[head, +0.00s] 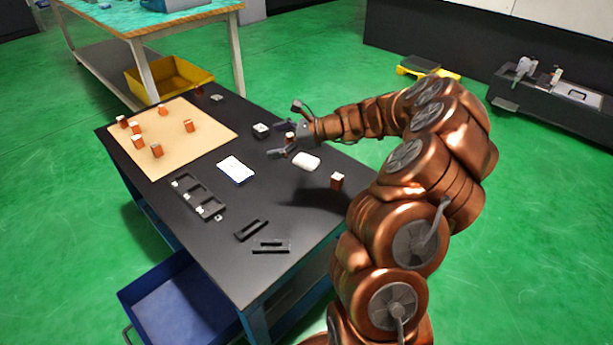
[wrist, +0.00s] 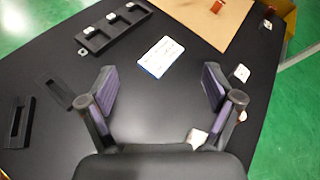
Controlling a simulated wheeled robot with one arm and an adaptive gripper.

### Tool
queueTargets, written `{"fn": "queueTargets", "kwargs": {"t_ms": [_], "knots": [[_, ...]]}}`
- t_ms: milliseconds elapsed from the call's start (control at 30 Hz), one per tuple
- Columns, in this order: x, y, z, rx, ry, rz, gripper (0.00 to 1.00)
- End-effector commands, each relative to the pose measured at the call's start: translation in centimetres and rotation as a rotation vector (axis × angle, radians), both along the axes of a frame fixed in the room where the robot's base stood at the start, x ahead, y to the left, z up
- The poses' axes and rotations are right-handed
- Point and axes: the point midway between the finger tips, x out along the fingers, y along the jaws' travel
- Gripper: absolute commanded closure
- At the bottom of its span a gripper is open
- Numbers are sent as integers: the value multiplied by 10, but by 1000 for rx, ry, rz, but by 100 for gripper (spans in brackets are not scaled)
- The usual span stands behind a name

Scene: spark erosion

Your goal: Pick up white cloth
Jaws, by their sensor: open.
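A small white rolled piece (head: 306,161), which looks like the white cloth, lies on the black table (head: 285,215) near its right edge in the head view. In the wrist view a white piece (wrist: 197,138), likely the same one, shows low between the fingers, close to the right one and partly hidden by my gripper's body. My gripper (head: 279,138) is open and empty above the table, just up and left of the roll in the head view. In the wrist view its two fingers (wrist: 160,80) are spread wide, with black tabletop between them.
A white card (head: 236,170), a black tray (head: 198,196), two dark slotted pieces (head: 252,230), a copper block (head: 337,181) and a small white-topped box (head: 261,130) are on the table. A tan board (head: 190,148) holds several copper blocks.

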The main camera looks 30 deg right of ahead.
Motion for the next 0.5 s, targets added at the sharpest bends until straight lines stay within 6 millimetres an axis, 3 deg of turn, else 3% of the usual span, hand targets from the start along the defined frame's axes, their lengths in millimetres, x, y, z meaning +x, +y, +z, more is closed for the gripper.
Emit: {"fn": "queueTargets", "kwargs": {"t_ms": [33, 200, 333, 500], "knots": [[4, -30, -36, 43, 26, -84, 10], [5, -106, -97, 157, 91, -304, 10], [1, -139, -123, 206, 119, -398, 10], [4, -149, -133, 225, 128, -435, 10]]}}
